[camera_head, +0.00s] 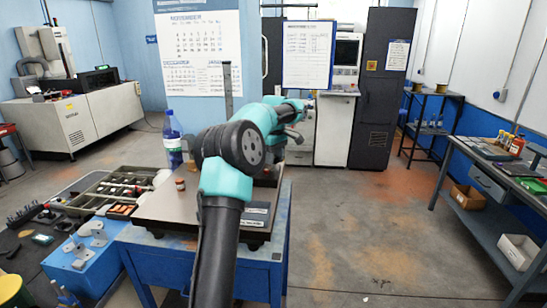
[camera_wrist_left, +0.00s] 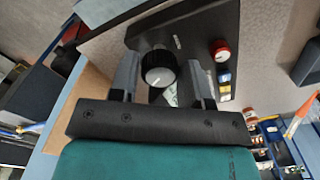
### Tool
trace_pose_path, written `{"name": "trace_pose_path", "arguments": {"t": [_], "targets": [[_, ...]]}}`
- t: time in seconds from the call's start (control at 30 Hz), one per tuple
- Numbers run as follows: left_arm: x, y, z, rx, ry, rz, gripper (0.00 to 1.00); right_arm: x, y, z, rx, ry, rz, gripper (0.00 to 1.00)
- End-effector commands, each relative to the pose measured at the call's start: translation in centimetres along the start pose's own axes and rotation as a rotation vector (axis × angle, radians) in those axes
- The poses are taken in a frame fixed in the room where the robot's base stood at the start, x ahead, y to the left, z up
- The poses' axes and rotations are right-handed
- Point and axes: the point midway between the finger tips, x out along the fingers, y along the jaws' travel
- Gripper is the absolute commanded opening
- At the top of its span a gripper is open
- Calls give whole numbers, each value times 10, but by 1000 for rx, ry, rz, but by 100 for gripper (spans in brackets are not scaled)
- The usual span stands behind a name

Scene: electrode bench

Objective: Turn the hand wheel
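The hand wheel (camera_wrist_left: 160,68) shows in the left wrist view as a round black ribbed knob with a pale grey face. It sits on a dark panel (camera_wrist_left: 196,32). My left gripper (camera_wrist_left: 164,64) is open, with one finger on each side of the wheel in that view. Whether the fingers touch the wheel cannot be told. In the head view my own arm covers the front of the bench, and I cannot make out the wheel there. My right gripper is in neither view.
A red button (camera_wrist_left: 220,50) is on the panel beside the wheel. In the head view a blue-capped bottle (camera_head: 173,142) and a small red-brown jar (camera_head: 180,184) stand near my arm. A parts tray (camera_head: 90,197) lies to the left. Open floor is to the right.

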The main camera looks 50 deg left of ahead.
Motion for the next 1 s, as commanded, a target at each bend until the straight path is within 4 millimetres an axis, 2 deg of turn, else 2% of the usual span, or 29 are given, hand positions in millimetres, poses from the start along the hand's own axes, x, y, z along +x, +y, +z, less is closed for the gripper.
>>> {"name": "trace_pose_path", "arguments": {"t": [0.03,0.3,0.67,1.0], "targets": [[0,0,0,0,0,0,38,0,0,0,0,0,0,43],[0,0,0,0,0,0,13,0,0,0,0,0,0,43],[0,0,0,40,1,0,13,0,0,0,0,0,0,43],[-1,0,0,227,5,1,13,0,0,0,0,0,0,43]]}}
